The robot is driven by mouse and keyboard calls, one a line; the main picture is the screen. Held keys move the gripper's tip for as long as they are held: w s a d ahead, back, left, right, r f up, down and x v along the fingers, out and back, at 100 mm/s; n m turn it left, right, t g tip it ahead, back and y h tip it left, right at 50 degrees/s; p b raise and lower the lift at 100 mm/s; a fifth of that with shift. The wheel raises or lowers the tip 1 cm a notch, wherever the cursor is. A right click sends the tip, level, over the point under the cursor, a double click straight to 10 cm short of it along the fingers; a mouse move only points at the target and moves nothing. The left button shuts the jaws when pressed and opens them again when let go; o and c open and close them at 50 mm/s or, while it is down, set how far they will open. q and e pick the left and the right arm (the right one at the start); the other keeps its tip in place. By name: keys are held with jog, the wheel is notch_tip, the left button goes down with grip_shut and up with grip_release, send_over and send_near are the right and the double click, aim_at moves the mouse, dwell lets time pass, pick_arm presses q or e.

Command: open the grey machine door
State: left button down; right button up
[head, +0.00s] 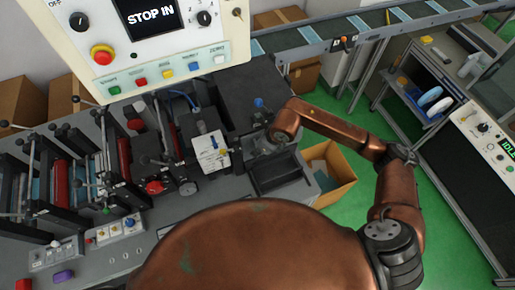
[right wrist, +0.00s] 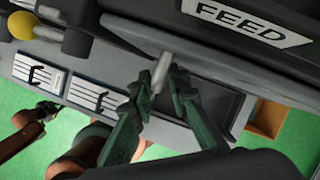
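The grey machine (head: 255,90) stands in the middle of the head view, with a dark, open tray-like recess (head: 278,172) at its front. In the right wrist view, a short pale grey bar handle (right wrist: 162,70) stands out from the machine front near a FEED label (right wrist: 252,24). My right gripper (right wrist: 164,92) has its dark green fingers on either side of the handle's near end, with a gap visible between them. Contact with the handle cannot be made out. In the head view, my right gripper (head: 268,140) is small and partly hidden by its arm. My left gripper does not show.
A control panel (head: 150,45) reading STOP IN hangs at the upper left. Levers and rollers (head: 100,165) crowd the machine's left. A cardboard box (head: 335,165) stands on the green floor to the right. A conveyor (head: 350,30) runs behind, with a workbench (head: 455,160) at right.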

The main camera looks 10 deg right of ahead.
jog(key=shift+c, duration=0.3)
grip_shut()
dwell(0.3)
